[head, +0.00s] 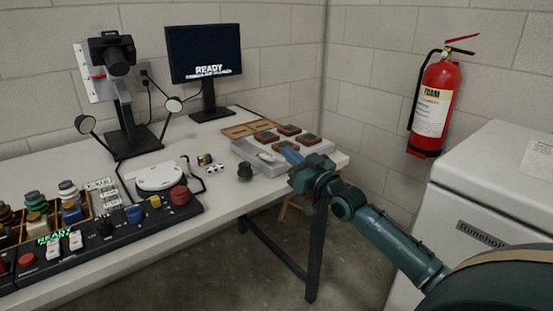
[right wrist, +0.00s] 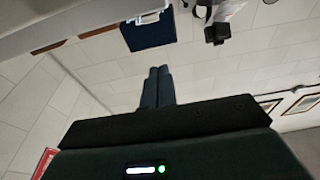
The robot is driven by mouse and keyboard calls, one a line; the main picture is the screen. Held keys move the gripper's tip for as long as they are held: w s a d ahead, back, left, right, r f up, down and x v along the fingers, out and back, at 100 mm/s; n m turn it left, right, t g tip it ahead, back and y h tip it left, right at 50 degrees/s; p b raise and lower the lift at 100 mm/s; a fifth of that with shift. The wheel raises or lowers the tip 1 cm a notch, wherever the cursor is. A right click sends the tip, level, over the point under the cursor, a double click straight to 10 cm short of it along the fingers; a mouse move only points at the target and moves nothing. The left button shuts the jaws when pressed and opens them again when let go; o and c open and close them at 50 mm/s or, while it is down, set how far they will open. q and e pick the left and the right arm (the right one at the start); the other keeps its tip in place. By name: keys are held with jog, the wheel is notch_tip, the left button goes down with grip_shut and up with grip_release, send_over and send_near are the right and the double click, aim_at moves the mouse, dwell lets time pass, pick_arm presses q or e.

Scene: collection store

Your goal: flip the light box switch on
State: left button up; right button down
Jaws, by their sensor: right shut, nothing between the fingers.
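A low, pale grey box (head: 248,157), which looks like the light box, sits near the right end of the table with several brown framed pieces on top. I cannot make out its switch. My right gripper (head: 284,151) is at the right side of this box, its blue fingers pointing left and overlapping it in the head view. I cannot tell whether they touch. In the right wrist view the two fingers (right wrist: 157,86) lie together, shut and empty. My left gripper is not in view.
A control panel (head: 129,235) with knobs and buttons lies at the front left. A white round turntable (head: 160,174), a camera stand (head: 131,141) and a monitor (head: 204,53) stand on the table. A white cabinet (head: 490,180) and a fire extinguisher (head: 435,105) are at the right.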

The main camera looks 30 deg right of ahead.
aim_at(276, 165)
jog(key=b+x, duration=0.1)
jog(key=x, duration=0.5)
notch_tip(276, 165, down, 3)
jog(key=shift+f+b, duration=0.1)
jog(key=shift+b, duration=0.55)
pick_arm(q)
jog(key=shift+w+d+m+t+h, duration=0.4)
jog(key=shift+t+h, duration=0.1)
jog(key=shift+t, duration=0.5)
pick_arm(e)
jog(key=shift+s+f, duration=0.1)
jog(key=shift+f, duration=0.25)
